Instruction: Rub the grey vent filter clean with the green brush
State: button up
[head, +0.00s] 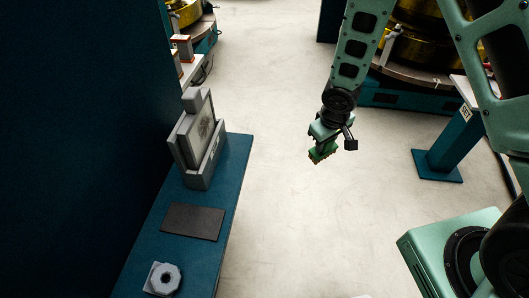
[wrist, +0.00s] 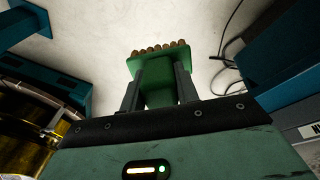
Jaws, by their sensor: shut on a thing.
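The green brush (head: 322,153) is in my gripper (head: 322,138), held in the air over the open floor, to the right of the bench. In the wrist view the brush (wrist: 160,72) sits between the two dark fingers, its tan bristles pointing away from my gripper (wrist: 160,88). The grey vent filter (head: 200,133) stands upright in a grey holder (head: 207,165) on the blue bench at the left. Its pale face has a dark smudge. The brush and the filter are well apart.
A dark flat mat (head: 193,221) and a grey hex nut-shaped part (head: 164,279) lie on the blue bench (head: 229,180) in front of the filter. A dark blue wall (head: 80,130) rises left of the bench. The floor (head: 275,200) between bench and arm is clear.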

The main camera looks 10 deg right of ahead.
aim_at(312, 148)
jog(key=a+n+t+b, duration=0.1)
jog(key=w+a+f+n+t+b, duration=0.1)
jog(key=a, duration=0.1)
jog(key=shift+w+n+b, duration=0.2)
jog(key=shift+n+b, duration=0.1)
jog(key=shift+b, duration=0.1)
jog(key=s+a+r+n+t+y+b, duration=0.1)
jog(key=a+r+n+y+b, duration=0.2)
jog(key=a+n+y+b, duration=0.5)
jog(key=s+a+r+n+y+b, duration=0.1)
jog(key=a+r+n+y+b, duration=0.2)
jog(key=a+n+y+b, duration=0.5)
jog(key=shift+a+t+y+b, duration=0.4)
jog(key=shift+a+y+b, duration=0.6)
jog(key=shift+a+b, duration=1.7)
jog(key=shift+x, duration=1.25)
